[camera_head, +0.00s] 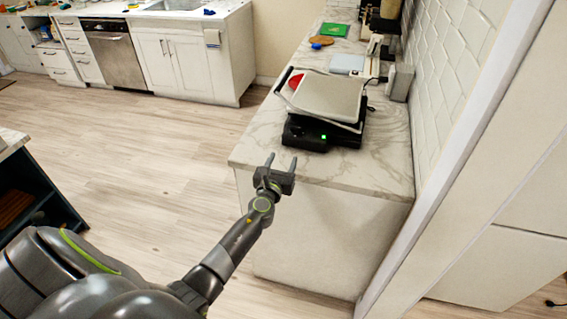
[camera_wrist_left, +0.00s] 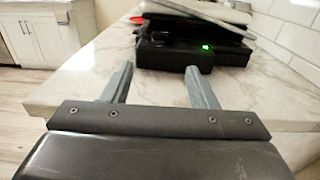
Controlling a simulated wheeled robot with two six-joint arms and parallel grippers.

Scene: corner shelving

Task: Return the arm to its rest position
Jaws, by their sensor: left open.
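My left arm reaches in from the lower left of the head view. Its gripper (camera_head: 281,160) is open and empty at the near edge of the marble counter (camera_head: 250,150). In the left wrist view the two fingers of the gripper (camera_wrist_left: 160,84) stand apart with nothing between them. They point across the counter (camera_wrist_left: 85,80) toward a black appliance (camera_wrist_left: 165,55) with a green light. The fingers are apart from the appliance. My right gripper is not in view.
The appliance (camera_head: 325,130) has a grey lid and a red round thing (camera_head: 295,81) at its left. A green board (camera_head: 334,30) lies farther back. A tiled wall (camera_head: 455,70) bounds the right. White cabinets (camera_head: 187,65) stand at the back left. Open wooden floor (camera_head: 150,150) lies left of the counter.

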